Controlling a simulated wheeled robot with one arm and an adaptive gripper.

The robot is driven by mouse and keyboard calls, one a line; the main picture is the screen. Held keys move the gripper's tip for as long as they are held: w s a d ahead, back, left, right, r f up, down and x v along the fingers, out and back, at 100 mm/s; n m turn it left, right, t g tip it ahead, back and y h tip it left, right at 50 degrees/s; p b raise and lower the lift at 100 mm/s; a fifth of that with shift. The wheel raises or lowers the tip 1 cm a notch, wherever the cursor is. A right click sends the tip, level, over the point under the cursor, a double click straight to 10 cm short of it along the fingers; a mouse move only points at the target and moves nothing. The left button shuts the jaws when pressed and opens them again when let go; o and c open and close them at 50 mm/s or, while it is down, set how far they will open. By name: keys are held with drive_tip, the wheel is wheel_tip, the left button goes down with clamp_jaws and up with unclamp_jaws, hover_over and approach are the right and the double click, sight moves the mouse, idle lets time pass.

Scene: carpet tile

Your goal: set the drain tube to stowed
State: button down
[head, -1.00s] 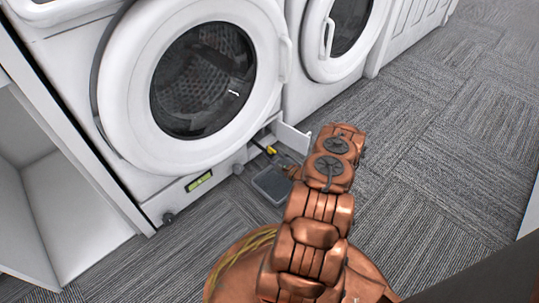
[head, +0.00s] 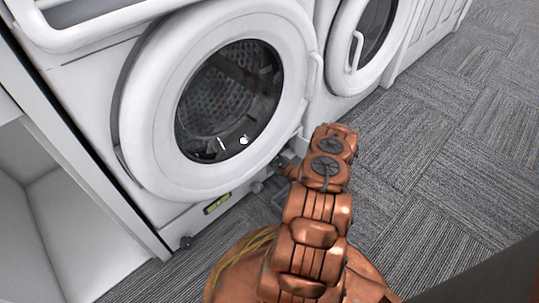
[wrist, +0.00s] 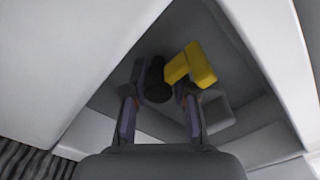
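The wrist view looks into a dark recess low in the white washer. A short black cylindrical piece (wrist: 157,80), which looks like the drain tube's end, lies between the two fingers of my gripper (wrist: 160,88). A yellow block-like part (wrist: 192,64) sits just right of and above it, near the right fingertip. The fingers are apart with the black piece between them; I cannot tell whether they press on it. In the head view my gripper (head: 286,166) is at the washer's lower right corner, mostly hidden by my copper arm. The tube does not show there.
The washer (head: 225,100) has a round closed door above the recess. A second machine (head: 355,45) stands to its right. An open white cabinet (head: 30,220) is at left. White panels (wrist: 65,70) flank the recess closely. Carpet to the right (head: 440,150) is clear.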

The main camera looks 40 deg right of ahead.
drive_tip(key=c, duration=1.1)
unclamp_jaws()
drive_tip(key=shift+w+a, duration=0.25)
drive_tip(key=shift+a, duration=0.3)
drive_tip(key=shift+o, duration=0.7)
drive_tip(key=shift+d, duration=0.2)
drive_tip(key=shift+s+d, duration=0.1)
drive_tip(key=shift+s, duration=0.05)
drive_tip(key=s, duration=1.2)
